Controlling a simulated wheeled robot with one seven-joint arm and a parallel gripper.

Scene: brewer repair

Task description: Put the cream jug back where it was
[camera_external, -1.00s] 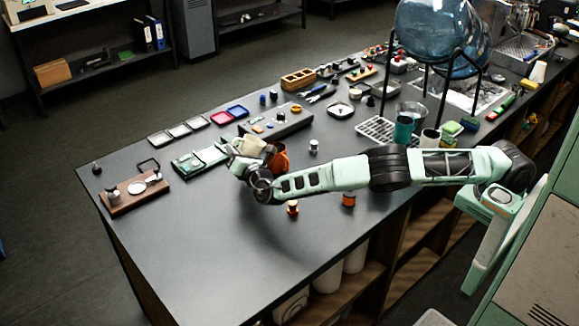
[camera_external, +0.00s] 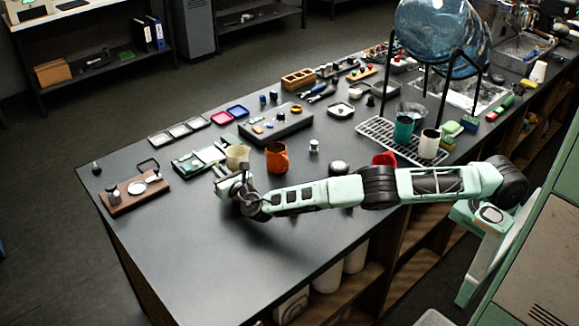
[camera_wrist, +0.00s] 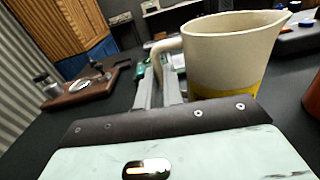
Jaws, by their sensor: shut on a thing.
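The cream jug (camera_external: 237,154) is at the left-middle of the dark bench, beside the green tray (camera_external: 200,158). In the wrist view the jug (camera_wrist: 230,55) is large and close, upright, with a yellow band low on it, its spout to the right and its handle to the left. My gripper (camera_external: 230,173) is shut on the jug's handle; its fingers (camera_wrist: 160,82) straddle the handle in the wrist view. The jug's base is hidden behind my gripper body, so I cannot tell whether it touches the bench.
An orange mug (camera_external: 277,158) stands close to the right of the jug. A wooden board with small parts (camera_external: 135,193) lies to the left. A grey box (camera_external: 275,125) is behind. The front-left bench top is clear.

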